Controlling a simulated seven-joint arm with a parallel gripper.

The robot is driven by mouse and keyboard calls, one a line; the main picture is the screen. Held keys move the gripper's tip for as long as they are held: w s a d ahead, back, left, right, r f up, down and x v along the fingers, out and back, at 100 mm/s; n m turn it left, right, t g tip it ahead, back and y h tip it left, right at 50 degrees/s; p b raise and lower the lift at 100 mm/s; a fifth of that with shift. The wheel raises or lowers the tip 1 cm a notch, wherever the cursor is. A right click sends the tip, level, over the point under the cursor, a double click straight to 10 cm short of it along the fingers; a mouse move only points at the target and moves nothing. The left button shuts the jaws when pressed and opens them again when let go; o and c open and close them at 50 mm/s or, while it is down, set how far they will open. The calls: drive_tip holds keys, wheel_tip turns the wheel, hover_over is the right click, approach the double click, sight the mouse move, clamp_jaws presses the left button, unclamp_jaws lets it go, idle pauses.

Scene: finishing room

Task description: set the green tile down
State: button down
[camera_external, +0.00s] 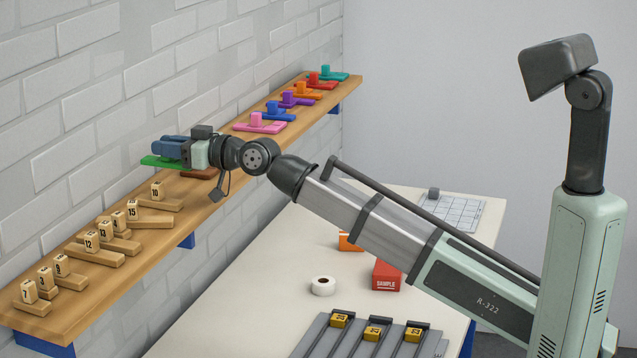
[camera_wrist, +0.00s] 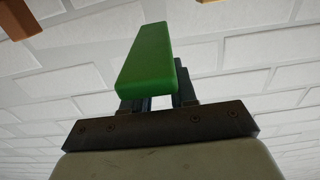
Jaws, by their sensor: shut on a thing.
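The green tile (camera_external: 158,161) is a flat, long block held at my gripper (camera_external: 172,148), over the wooden shelf (camera_external: 222,178) by the brick wall. In the wrist view the green tile (camera_wrist: 148,58) juts out from between the fingers of my gripper (camera_wrist: 160,102), with the pale wall behind it. My gripper is shut on the tile. Most of the tile's far side is hidden by the fingers in the external view. I cannot tell whether the tile touches the shelf.
Pink (camera_external: 260,127), blue, purple, orange, red and teal tiles with pegs line the shelf's far part. A brown tile (camera_external: 200,173) lies close by my gripper. Numbered wooden pieces (camera_external: 98,257) fill the near part. Below, a bench (camera_external: 270,270) holds a tape roll (camera_external: 323,286) and red box (camera_external: 386,275).

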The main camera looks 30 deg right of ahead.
drive_tip(key=shift+f, duration=3.3)
drive_tip(key=shift+f, duration=0.15)
drive_tip(key=c, duration=1.2)
unclamp_jaws()
drive_tip(key=v, duration=1.1)
drive_tip(key=o, duration=0.3)
drive_tip(key=shift+s+d, duration=0.3)
drive_tip(key=shift+d, duration=0.05)
